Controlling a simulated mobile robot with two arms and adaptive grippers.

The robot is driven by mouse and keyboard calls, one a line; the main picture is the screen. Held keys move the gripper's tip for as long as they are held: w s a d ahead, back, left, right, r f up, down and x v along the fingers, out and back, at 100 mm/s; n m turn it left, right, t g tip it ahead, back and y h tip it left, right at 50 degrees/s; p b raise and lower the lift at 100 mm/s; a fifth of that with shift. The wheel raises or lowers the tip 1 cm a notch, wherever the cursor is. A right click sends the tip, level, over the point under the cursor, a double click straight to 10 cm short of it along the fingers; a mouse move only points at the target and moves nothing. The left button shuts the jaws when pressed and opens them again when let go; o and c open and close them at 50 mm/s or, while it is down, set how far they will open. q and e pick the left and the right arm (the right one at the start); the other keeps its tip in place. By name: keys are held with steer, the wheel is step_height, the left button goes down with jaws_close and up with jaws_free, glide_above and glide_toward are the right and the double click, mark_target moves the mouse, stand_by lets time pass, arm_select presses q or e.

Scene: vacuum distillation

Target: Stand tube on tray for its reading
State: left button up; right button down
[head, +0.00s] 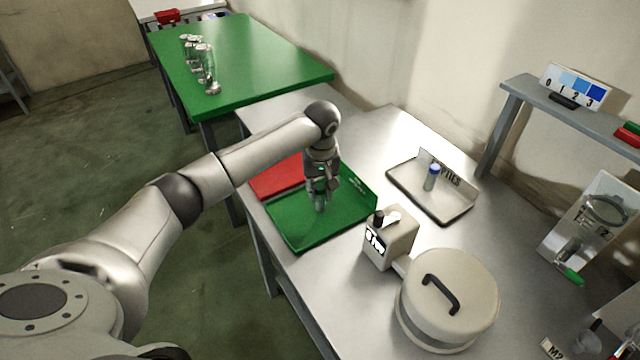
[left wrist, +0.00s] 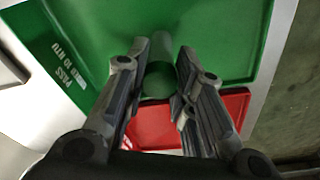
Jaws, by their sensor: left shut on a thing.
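My left gripper (head: 323,190) is over the green tray (head: 345,222) and is shut on a tube. In the left wrist view the tube (left wrist: 159,82) shows between the two fingers (left wrist: 160,95) and looks greenish against the tray. In the head view the fingers mostly hide it. I cannot tell whether its lower end touches the tray floor. The green tray also fills the top of the left wrist view (left wrist: 225,35), with white lettering that reads like "PASS 10 NTU". My right gripper is not in view.
A red tray (head: 275,180) adjoins the green one. A grey tray (head: 457,215) holds a small blue-capped vial (head: 431,178). A beige meter (head: 391,240) and round lidded device (head: 448,300) stand to the right. Glassware (head: 205,70) stands on the far green table (head: 255,55).

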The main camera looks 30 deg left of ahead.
arm_select(q)
steer(key=shift+f, duration=0.1)
steer(key=shift+f+b, duration=0.15)
steer(key=shift+b, duration=0.15)
steer(key=o, duration=1)
steer(key=shift+c, duration=0.2)
steer(key=shift+r+p, duration=0.3)
steer(key=shift+p, duration=0.05)
step_height(320, 180, up, 12)
steer(key=s+b, duration=0.1)
steer(key=b, duration=0.2)
steer(key=shift+d+b, duration=0.4)
